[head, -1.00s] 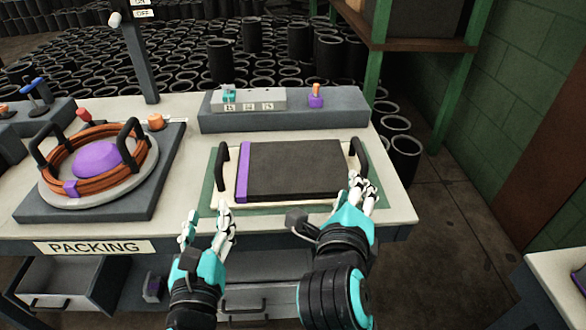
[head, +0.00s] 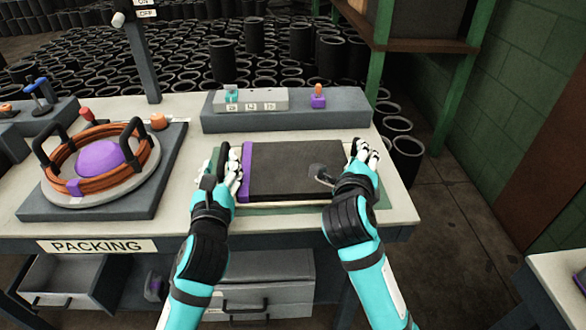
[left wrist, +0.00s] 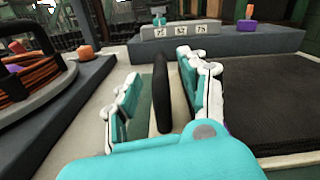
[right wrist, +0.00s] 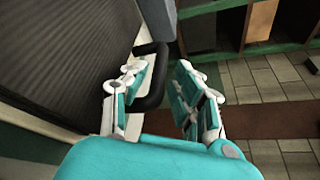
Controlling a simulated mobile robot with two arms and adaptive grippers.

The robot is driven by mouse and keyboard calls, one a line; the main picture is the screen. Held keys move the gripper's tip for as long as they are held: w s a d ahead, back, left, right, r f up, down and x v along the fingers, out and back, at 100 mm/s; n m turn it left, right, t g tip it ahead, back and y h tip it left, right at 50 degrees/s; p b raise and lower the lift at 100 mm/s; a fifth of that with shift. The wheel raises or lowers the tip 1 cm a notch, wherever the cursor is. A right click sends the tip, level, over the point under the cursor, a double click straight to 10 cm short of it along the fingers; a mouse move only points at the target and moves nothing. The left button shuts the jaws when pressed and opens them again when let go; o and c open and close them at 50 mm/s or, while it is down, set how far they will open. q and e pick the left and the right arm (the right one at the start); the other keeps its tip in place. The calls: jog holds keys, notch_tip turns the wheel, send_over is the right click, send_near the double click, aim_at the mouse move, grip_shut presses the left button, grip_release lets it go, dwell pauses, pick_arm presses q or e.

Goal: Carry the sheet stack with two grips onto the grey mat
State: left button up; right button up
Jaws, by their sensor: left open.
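The dark sheet stack (head: 297,170), with a purple strip (head: 247,172) along its left edge, lies on a pale tray with a black handle at each end. My left gripper (head: 228,170) is open at the left handle; in the left wrist view this handle (left wrist: 161,90) stands between the fingers, with gaps beside it. My right gripper (head: 362,155) is open at the right handle. In the right wrist view that handle (right wrist: 157,80) lies between the spread fingers, closer to the left one. I cannot make out a grey mat for certain.
A green mat (head: 383,200) shows beside the tray. A grey raised block (head: 285,112) with a numbered box runs behind it. A round fixture with orange hose and a purple dome (head: 95,160) stands left. Another table (head: 565,270) is at lower right.

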aim_at(222, 154)
pick_arm(q)
jog(key=shift+w, duration=1.8)
pick_arm(e)
jog(key=shift+x, duration=1.85)
pick_arm(q)
jog(key=shift+c, duration=0.3)
pick_arm(e)
jog(key=shift+c, duration=0.2)
pick_arm(q)
jog(key=c, duration=0.5)
pick_arm(e)
jog(key=c, duration=0.5)
pick_arm(q)
grip_shut()
pick_arm(e)
grip_shut()
pick_arm(q)
jog(key=shift+r, duration=0.25)
pick_arm(e)
jog(key=shift+r, duration=0.25)
